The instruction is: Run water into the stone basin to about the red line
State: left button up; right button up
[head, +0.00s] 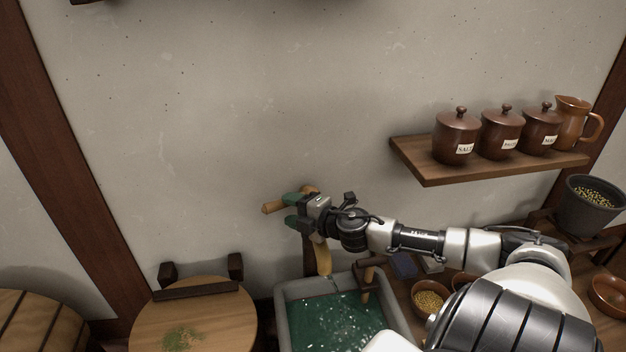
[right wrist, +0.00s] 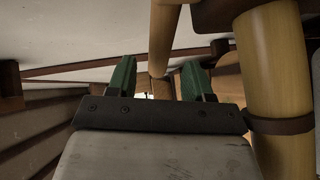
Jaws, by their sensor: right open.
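The stone basin (head: 284,318) stands at the bottom centre of the head view and holds green-looking water (head: 335,325) with white flecks. I cannot make out a red line. A bamboo spout (head: 323,258) hangs above the basin's back edge. A bamboo handle (head: 271,208) sticks out to the left above it. My right gripper (head: 293,210) is open, its green fingertips above and below the handle. In the right wrist view, a bamboo rod (right wrist: 164,42) runs between the open fingers (right wrist: 158,82), with a thick bamboo post (right wrist: 275,95) to the right. My left gripper is not in view.
A wall shelf (head: 440,174) with lidded jars and a jug is at the right. Below it, a bench holds a bowl of grain (head: 430,300) and a dark pot (head: 590,208). A round wooden top (head: 215,318) with green herbs stands left of the basin.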

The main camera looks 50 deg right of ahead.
jog(key=shift+v, duration=3.2)
jog(key=shift+a, duration=0.1)
